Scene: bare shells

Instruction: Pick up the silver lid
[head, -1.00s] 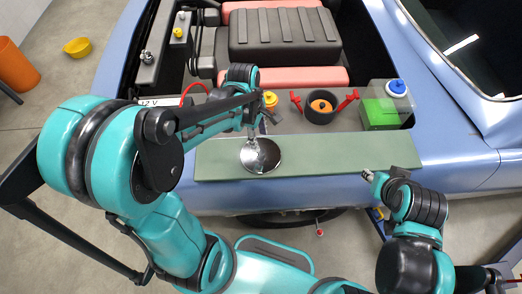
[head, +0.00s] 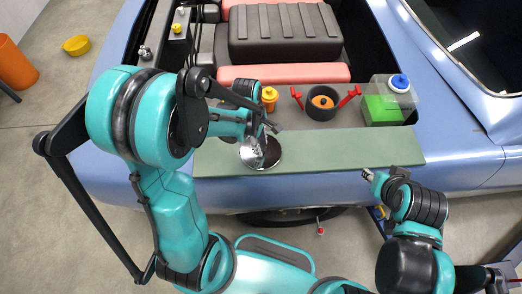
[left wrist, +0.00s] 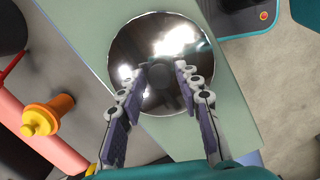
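The silver lid (head: 272,153) is a round, mirror-like disc lying on the green board (head: 345,150). In the left wrist view the lid (left wrist: 190,35) fills the upper middle, with a dark round knob (left wrist: 158,76) near its centre. My left gripper (left wrist: 161,70) has its two fingers apart, one on each side of the knob; I cannot tell whether they touch it. In the head view my left gripper (head: 257,147) is over the lid and partly hides it. My right gripper (head: 368,175) is by the board's front right edge, away from the lid; its opening is unclear.
Behind the board are a yellow-orange bottle (head: 269,97), a dark pot (head: 322,104) with red handles, and a green-filled container (head: 386,105) with a blue cap. The bottle also shows in the left wrist view (left wrist: 48,115). The board's right part is clear.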

